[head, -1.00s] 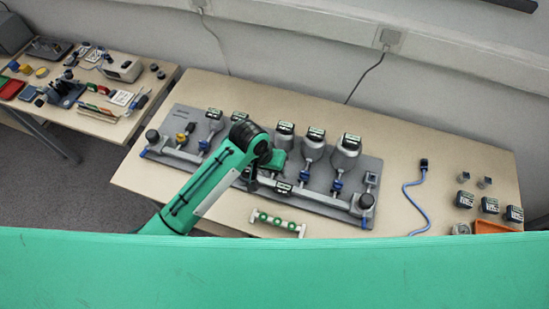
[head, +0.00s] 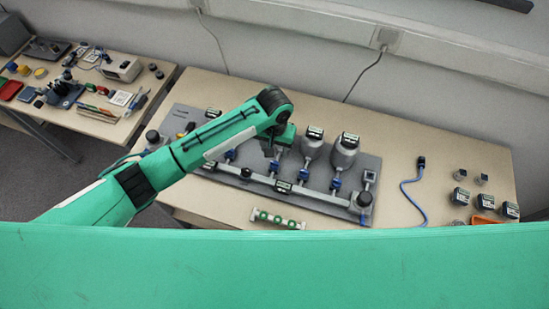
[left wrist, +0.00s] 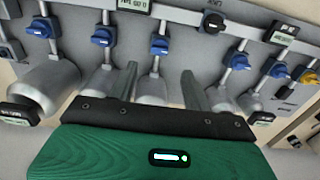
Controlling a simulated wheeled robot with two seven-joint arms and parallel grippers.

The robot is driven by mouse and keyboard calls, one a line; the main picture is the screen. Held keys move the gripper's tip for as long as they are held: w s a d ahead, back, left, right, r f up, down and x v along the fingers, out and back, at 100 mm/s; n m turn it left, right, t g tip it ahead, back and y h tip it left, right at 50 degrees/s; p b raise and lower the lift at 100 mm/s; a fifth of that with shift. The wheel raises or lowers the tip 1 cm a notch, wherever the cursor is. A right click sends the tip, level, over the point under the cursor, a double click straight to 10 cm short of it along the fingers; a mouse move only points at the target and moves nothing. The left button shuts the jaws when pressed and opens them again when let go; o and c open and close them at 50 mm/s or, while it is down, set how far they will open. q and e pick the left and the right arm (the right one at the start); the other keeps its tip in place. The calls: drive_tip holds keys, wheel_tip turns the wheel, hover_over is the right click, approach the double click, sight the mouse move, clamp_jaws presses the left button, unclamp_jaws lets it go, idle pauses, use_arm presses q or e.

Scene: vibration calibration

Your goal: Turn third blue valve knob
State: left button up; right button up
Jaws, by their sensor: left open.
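A row of blue valve knobs runs along the grey panel (head: 318,203) below grey bulbs. The middle blue knob (head: 275,165) shows just below my left gripper (head: 269,149) in the head view. My right gripper is not in view.
Two bulbs (head: 344,153) stand right of my gripper. A green-studded bar (head: 277,220) lies before the panel. A blue cable (head: 412,200) and several small dark-topped containers (head: 484,204) are on the right of the table. A second cluttered table is at left.

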sight(274, 162)
use_arm(q)
wheel_tip(274, 162, down, 8)
drive_tip(key=shift+f+p, duration=0.2)
drive_tip(key=shift+p, duration=0.3)
drive_tip(key=c, duration=1)
